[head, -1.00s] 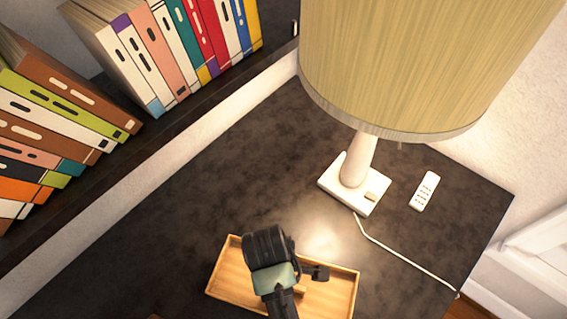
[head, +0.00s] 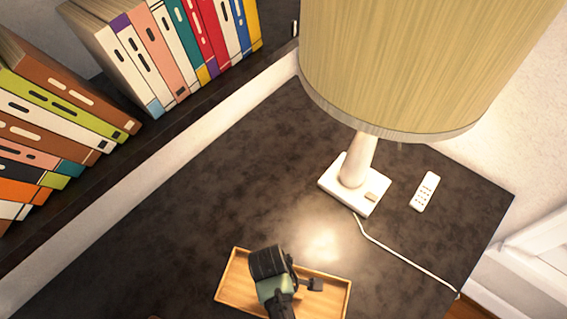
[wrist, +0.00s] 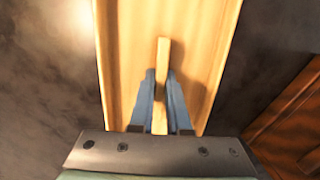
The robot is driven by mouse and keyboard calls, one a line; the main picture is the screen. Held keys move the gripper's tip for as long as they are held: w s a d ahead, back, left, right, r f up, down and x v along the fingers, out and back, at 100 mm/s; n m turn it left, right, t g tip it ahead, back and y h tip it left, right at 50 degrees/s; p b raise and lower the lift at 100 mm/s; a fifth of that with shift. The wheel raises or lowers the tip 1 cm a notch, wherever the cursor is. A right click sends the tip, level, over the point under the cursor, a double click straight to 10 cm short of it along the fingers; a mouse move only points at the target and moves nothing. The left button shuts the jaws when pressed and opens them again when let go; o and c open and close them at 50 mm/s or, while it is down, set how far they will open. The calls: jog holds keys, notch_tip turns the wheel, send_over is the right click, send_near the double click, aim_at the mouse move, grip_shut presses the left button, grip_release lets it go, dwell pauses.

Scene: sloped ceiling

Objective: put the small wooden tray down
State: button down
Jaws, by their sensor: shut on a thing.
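The small wooden tray (head: 236,283) is a light, shallow rectangular tray at the bottom middle of the head view, over the dark tabletop. My gripper (head: 300,287) is above it and covers part of its middle. In the wrist view the tray (wrist: 205,60) runs away from me, with a thin upright wooden bar (wrist: 162,70) in its middle. My gripper (wrist: 160,100) is shut on that bar, one blue-grey finger on each side. I cannot tell whether the tray's underside touches the table.
A lamp with a white square base (head: 335,187) and a large pale shade (head: 420,60) stands behind the tray. A white remote (head: 425,192) lies to its right, and a white cord (head: 405,262) runs to the table's right edge. Books (head: 60,110) line the left. The dark tabletop (head: 190,210) is clear left of the tray.

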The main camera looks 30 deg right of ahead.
jog(key=c, duration=0.9)
grip_release()
jog(key=shift+f, duration=0.1)
jog(key=r, duration=0.8)
jog(key=w+a+r, duration=0.1)
jog(key=r, duration=0.3)
jog(key=shift+r+p, duration=0.15)
jog(key=shift+p, duration=0.15)
